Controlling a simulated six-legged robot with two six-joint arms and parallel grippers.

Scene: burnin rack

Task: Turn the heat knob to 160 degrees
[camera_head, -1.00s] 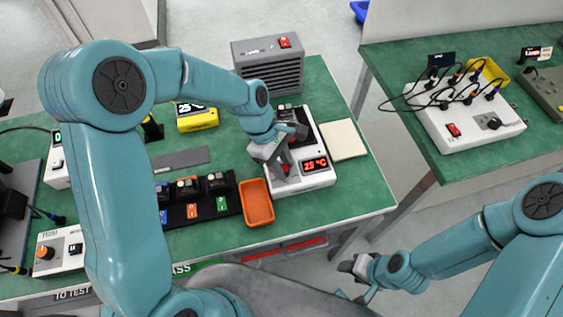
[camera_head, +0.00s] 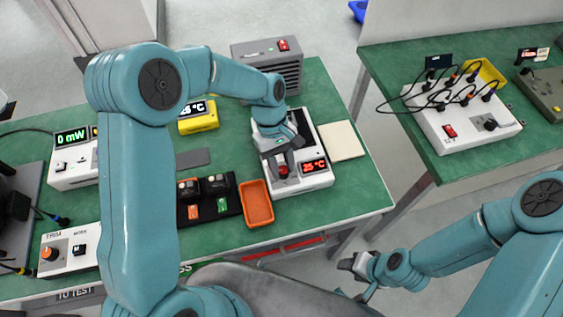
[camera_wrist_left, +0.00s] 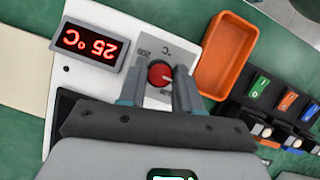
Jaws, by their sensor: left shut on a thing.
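The heat knob (camera_wrist_left: 161,74) is red with a pale pointer mark and sits on a grey scale plate on the white heater box (camera_head: 314,184). It also shows in the camera_head view (camera_head: 284,172), partly hidden by my left gripper (camera_head: 283,165). My left gripper is shut on the knob, with one finger on each side of it in the wrist view (camera_wrist_left: 157,88). The red display (camera_wrist_left: 90,44) beside the knob reads 25 °C, upside down in the wrist view. My right gripper (camera_head: 356,272) hangs in front of the table; its jaw opening is unclear.
An empty orange tray (camera_head: 257,203) stands just left of the heater box. A black strip with coloured switches (camera_head: 222,206) lies further left. A cream pad (camera_head: 342,141) lies to the right, and a grey vented unit (camera_head: 268,68) stands behind. A second green bench (camera_head: 470,165) is at right.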

